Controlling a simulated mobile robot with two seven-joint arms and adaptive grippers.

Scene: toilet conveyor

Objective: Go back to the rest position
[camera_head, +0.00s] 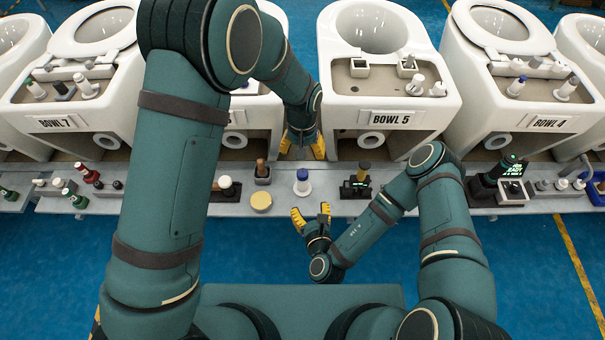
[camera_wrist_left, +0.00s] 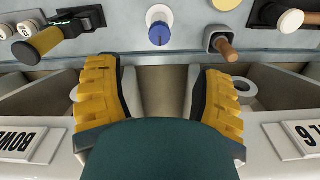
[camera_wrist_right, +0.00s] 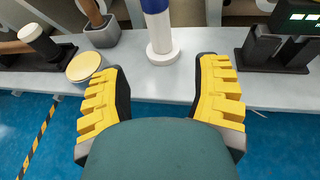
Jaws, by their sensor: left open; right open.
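My left arm reaches forward over the bench, and my left gripper (camera_head: 302,146) is at the gap between two toilet bowls, beyond the bench. Its yellow fingers are apart and empty, as the left wrist view (camera_wrist_left: 158,100) also shows. My right arm is folded, with its right gripper (camera_head: 311,214) low, just before the bench's front edge. Its yellow fingers are spread with nothing between them, also in the right wrist view (camera_wrist_right: 160,95). The white and blue bottle (camera_head: 302,184) stands upright on the bench between the two grippers, touching neither.
The grey bench (camera_head: 330,208) runs across the view. It carries a round yellow-topped tin (camera_head: 261,201), a brown-handled tool in a cup (camera_head: 263,173) and a black stand (camera_head: 355,187). The BOWL 5 toilet (camera_head: 388,90) stands behind. Blue floor (camera_head: 540,260) is open at the lower right.

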